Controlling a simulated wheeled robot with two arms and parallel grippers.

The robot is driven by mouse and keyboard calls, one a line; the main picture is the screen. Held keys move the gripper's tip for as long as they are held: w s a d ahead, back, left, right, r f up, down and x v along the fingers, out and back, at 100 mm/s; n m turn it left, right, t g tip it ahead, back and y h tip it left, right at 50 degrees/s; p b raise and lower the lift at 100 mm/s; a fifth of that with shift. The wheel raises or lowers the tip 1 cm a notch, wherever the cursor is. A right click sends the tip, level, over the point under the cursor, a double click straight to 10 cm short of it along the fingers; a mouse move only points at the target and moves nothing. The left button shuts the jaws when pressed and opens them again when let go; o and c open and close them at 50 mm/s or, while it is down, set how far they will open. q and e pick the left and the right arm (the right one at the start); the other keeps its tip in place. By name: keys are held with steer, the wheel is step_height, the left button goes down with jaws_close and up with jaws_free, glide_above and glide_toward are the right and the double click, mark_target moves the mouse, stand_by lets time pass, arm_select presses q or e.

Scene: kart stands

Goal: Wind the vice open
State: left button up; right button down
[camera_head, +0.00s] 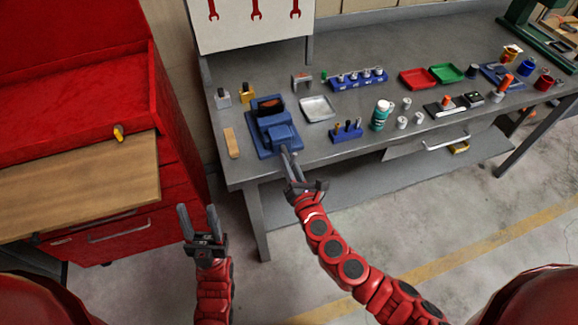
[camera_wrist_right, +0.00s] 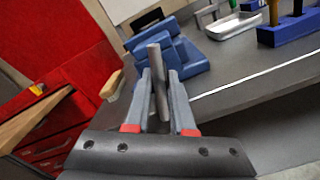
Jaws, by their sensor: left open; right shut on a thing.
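The blue vice (camera_head: 272,127) stands on the workbench near its left end. Its blue body also shows in the right wrist view (camera_wrist_right: 172,55). My right gripper (camera_head: 287,160) is at the vice's front, beyond the bench's front edge. In the right wrist view its fingers are shut on the grey vice handle (camera_wrist_right: 157,72), a bar that sticks up between them. How the handle joins the vice is partly hidden. My left gripper (camera_head: 200,222) is open and empty, low in front of the red cabinet, well away from the vice.
A red cabinet (camera_head: 100,205) with a wooden top stands left. The floor in front is clear.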

steer(key=m+b, duration=0.2)
steer(key=m, duration=0.2)
steer(key=shift+m+b, duration=0.3)
steer(key=shift+b, duration=0.05)
steer(key=m+b, duration=0.1)
steer(key=m, duration=0.1)
steer(key=shift+f+m, duration=0.1)
steer(key=shift+m, duration=0.3)
steer(key=m+b, duration=0.2)
steer(key=m, duration=0.1)
steer(key=shift+m, duration=0.3)
steer(key=shift+m+b, duration=0.55)
steer(key=shift+m, duration=0.95)
steer(key=c, duration=0.8)
jaws_free()
steer(key=shift+o, duration=0.2)
